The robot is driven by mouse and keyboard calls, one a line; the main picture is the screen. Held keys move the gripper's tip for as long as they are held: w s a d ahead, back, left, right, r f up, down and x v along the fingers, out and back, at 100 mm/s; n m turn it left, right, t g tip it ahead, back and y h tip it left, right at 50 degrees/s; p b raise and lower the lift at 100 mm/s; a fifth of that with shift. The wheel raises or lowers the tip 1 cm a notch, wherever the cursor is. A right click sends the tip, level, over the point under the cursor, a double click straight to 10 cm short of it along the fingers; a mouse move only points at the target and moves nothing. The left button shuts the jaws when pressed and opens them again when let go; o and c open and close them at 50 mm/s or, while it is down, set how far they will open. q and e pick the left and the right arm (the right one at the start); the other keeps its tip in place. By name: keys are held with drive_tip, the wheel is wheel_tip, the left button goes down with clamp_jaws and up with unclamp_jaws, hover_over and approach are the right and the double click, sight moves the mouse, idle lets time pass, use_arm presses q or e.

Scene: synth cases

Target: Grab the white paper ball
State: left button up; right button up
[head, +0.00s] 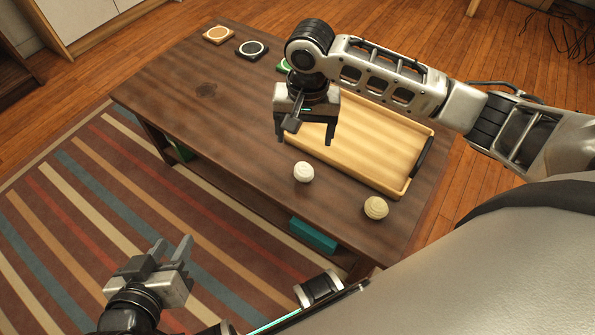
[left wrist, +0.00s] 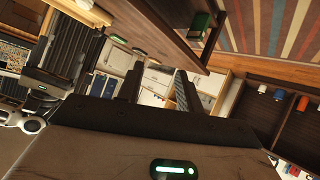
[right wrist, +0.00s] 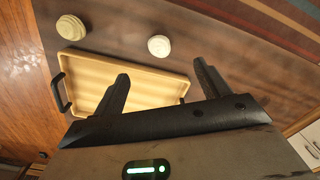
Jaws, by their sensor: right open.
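The white paper ball (head: 303,172) rests on the dark wooden table, just in front of the tray's near edge. My right gripper (head: 305,142) is open and empty above the table and tray, a little behind the ball in the head view. In the right wrist view the white ball (right wrist: 159,46) lies beyond and between the fingertips (right wrist: 160,74), not touching them. My left gripper (head: 172,252) is open and empty, low over the striped rug, off the table's side. Its parted fingers also show in the left wrist view (left wrist: 158,82).
A beige ball (head: 376,208) sits on the table to the right of the white one. A light wooden tray (head: 385,140) with dark handles lies behind both. Several coasters (head: 252,49) lie at the far end. The table's (head: 200,110) left middle is clear. A teal box (head: 313,235) is on the shelf below.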

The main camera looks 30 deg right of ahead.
sight(304, 166)
drive_tip(key=f+b, duration=0.1)
drive_tip(key=f, duration=0.2)
drive_tip(key=f+b, duration=0.2)
drive_tip(key=f, duration=0.2)
drive_tip(key=f+b, duration=0.1)
drive_tip(key=f, duration=0.2)
drive_tip(key=shift+w+d+f, duration=0.1)
drive_tip(key=shift+d+f, duration=0.05)
drive_tip(key=shift+d, duration=0.15)
drive_tip(key=f+b, duration=0.3)
drive_tip(key=f, duration=0.1)
drive_tip(key=shift+w+f, duration=0.1)
drive_tip(key=shift+w, duration=0.2)
drive_tip(key=shift+f+b, duration=0.4)
drive_tip(key=shift+f, duration=0.15)
use_arm(q)
drive_tip(key=r+t+h, duration=0.1)
drive_tip(key=d+r+t, duration=0.1)
drive_tip(key=d+r+t+h, duration=0.1)
drive_tip(key=r, duration=0.1)
drive_tip(key=shift+w+d+n+h, duration=0.2)
drive_tip(key=shift+w+n+h, duration=0.1)
drive_tip(key=shift+w+n, duration=0.1)
use_arm(e)
drive_tip(key=shift+c, duration=0.3)
drive_tip(key=c, duration=1)
